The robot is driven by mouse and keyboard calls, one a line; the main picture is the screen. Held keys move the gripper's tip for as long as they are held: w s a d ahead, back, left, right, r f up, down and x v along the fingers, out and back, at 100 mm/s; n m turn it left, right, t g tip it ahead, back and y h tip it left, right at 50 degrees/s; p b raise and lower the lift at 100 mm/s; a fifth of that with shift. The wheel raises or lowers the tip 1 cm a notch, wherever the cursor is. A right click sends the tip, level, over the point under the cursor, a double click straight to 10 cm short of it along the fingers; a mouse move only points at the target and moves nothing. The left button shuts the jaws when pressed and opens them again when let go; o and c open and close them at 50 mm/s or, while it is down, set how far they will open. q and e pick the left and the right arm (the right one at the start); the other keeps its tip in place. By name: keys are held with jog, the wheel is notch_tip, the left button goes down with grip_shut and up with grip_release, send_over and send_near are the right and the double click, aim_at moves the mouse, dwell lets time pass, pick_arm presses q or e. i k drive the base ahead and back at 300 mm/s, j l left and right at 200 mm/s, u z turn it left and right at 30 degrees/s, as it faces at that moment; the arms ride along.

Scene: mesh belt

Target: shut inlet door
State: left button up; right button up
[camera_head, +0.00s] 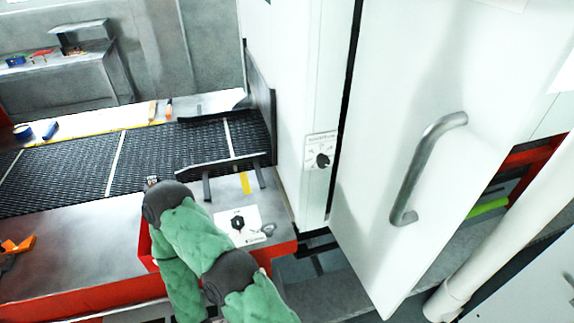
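The large white door panel (445,75), taken here as the inlet door, fills the right half of the head view and has a curved grey metal handle (425,165). It stands angled out from the white machine body, with its lower corner reaching toward me. A dark gap shows between it and the white post (302,80) on its left. One arm of mine, in a green sleeve with dark joints, is bent at the lower middle, left of the door and apart from it. No gripper fingers show in this view.
A dark mesh belt (75,170) runs from the left to the post. A black knob (322,160) sits on the post. A red-edged metal table (90,235) lies below the belt. A white pipe (515,225) slants at right. Open space lies below the handle.

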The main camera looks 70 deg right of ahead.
aim_at(442, 91)
jog(key=j+z, duration=0.15)
jog(key=z, duration=0.3)
jog(key=j+z, duration=0.15)
jog(key=z, duration=0.25)
jog(key=j+z, duration=0.1)
jog(key=z, duration=0.35)
jog(key=k+j+z, duration=0.1)
jog(key=z, duration=0.3)
jog(key=k+z, duration=0.1)
jog(key=z, duration=0.35)
jog(key=i+l+z, duration=0.1)
jog(key=z, duration=0.35)
jog(key=i+z, duration=0.3)
jog(key=z, duration=0.2)
jog(key=k+j+z, duration=0.25)
jog(key=k+j, duration=0.15)
jog(key=k+j+z, duration=0.25)
jog(key=k, duration=0.2)
